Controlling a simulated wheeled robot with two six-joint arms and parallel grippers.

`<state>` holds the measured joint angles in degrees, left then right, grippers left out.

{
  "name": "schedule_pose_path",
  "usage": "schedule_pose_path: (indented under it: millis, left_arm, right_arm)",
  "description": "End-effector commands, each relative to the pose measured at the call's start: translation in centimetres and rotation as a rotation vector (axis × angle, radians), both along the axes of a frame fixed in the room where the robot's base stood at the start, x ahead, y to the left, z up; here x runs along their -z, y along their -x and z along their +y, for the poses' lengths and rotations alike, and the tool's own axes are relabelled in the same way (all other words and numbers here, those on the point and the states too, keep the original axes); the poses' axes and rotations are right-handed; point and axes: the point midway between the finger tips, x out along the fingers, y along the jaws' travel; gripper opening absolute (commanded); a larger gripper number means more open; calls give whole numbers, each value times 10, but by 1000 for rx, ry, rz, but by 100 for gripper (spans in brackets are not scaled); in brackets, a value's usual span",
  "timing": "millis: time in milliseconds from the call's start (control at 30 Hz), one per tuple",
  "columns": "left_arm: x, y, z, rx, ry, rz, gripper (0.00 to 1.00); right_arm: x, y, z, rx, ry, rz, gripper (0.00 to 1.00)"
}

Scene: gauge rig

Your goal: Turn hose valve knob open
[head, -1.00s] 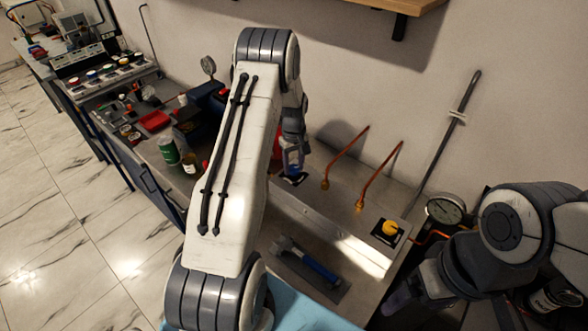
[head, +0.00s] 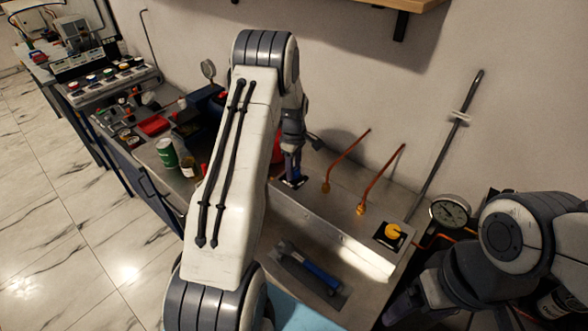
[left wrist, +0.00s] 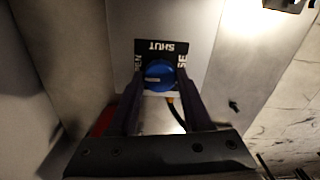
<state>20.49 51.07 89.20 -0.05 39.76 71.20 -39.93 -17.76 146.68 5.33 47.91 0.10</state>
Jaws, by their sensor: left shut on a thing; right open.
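A round blue knob (left wrist: 159,75) with a pale pointer line sits on a black plate (left wrist: 150,47) marked SHUT, with other lettering at its sides. My left gripper (left wrist: 154,92) is shut on the blue knob, one dark finger on each side. In the head view my left gripper (head: 292,168) reaches down to the black plate (head: 294,182) near the wall; the fingers hide the knob there. My right gripper (head: 398,305) is open at the lower right, partly hidden by its own arm, away from the knob.
A yellow knob (head: 393,231) on another black plate, two copper pipes (head: 345,160) and a pressure gauge (head: 450,211) stand right of my left gripper. A hammer (head: 310,268) lies in front. Cans and boxes crowd the bench at left.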

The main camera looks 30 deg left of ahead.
Motion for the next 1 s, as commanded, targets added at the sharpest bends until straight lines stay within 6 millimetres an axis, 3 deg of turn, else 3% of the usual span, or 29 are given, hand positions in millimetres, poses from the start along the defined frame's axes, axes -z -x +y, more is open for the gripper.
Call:
schedule_pose_path:
  millis: [367, 400, 467, 800, 1000]
  left_arm:
    - [-1, -1, 0, -7, 0, -3, 0]
    - [-1, -1, 0, -7, 0, -3, 61]
    - [-1, -1, 0, -6, 0, -3, 80]
    - [-2, 0, 0, -5, 0, -2, 80]
    - [-27, -2, 1, -5, -2, -7, 80]
  right_arm:
    - [0, 0, 0, 0, 0, 0, 83]
    - [0, 0, 0, 0, 0, 0, 83]
    - [0, 0, 0, 0, 0, 0, 83]
    - [1, 0, 0, 0, 0, 0, 83]
    - [11, 0, 0, 0, 0, 0, 83]
